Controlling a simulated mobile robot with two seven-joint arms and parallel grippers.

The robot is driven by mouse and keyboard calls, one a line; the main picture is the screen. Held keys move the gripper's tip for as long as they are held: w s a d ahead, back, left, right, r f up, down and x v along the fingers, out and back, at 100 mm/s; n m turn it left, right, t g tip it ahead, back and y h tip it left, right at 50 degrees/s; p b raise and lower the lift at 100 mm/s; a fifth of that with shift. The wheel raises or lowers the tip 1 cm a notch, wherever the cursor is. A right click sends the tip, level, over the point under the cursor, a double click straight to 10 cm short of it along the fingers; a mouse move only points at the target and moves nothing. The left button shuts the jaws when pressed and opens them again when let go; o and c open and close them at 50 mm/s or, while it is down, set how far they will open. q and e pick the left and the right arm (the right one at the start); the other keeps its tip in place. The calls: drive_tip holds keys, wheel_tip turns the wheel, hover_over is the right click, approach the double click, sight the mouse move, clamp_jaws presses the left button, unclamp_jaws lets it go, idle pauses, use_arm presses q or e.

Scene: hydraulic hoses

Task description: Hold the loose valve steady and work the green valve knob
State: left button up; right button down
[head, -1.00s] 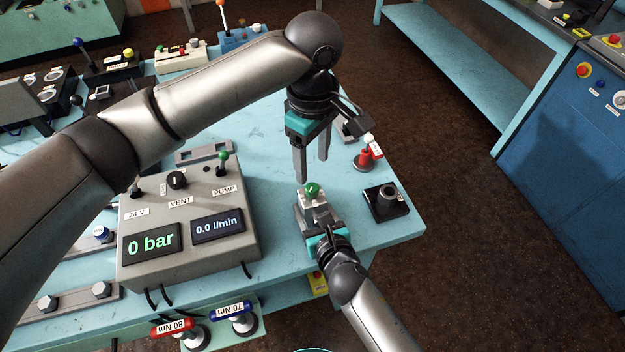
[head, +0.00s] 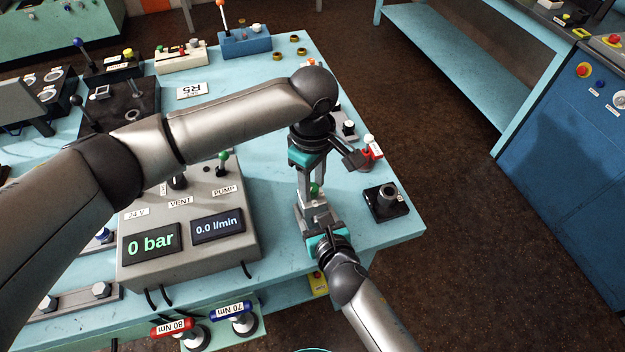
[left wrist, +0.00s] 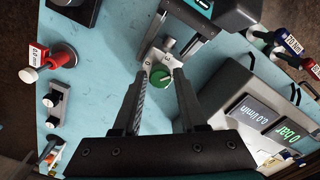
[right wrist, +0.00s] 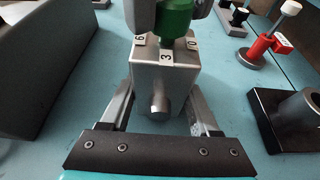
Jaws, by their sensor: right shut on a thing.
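The loose valve is a grey block with small number labels and a green knob on top (right wrist: 166,72). My right gripper (head: 318,222) is shut on the block from the near side, a finger along each side in the right wrist view (right wrist: 160,110). The green knob (head: 314,188) also shows in the left wrist view (left wrist: 160,78). My left gripper (left wrist: 160,84) points down over the valve, open, its fingertips on either side of the knob. A small gap seems to remain between fingers and knob.
A grey control box (head: 190,250) reading 0 bar and 0.0 l/min stands left of the valve. A black block with a grey socket (head: 387,203) is to its right. A red-and-white fitting (head: 370,150) is behind. Bare blue tabletop lies between.

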use_arm(q)
clamp_jaws()
drive_tip(key=shift+m, duration=0.4)
drive_tip(key=m, duration=0.5)
drive_tip(key=shift+m, duration=0.3)
drive_tip(key=m, duration=1)
drive_tip(key=shift+a, duration=0.1)
drive_tip(key=m, duration=0.3)
drive_tip(key=shift+m, duration=0.3)
drive_tip(key=m, duration=0.4)
drive_tip(key=shift+m, duration=1.8)
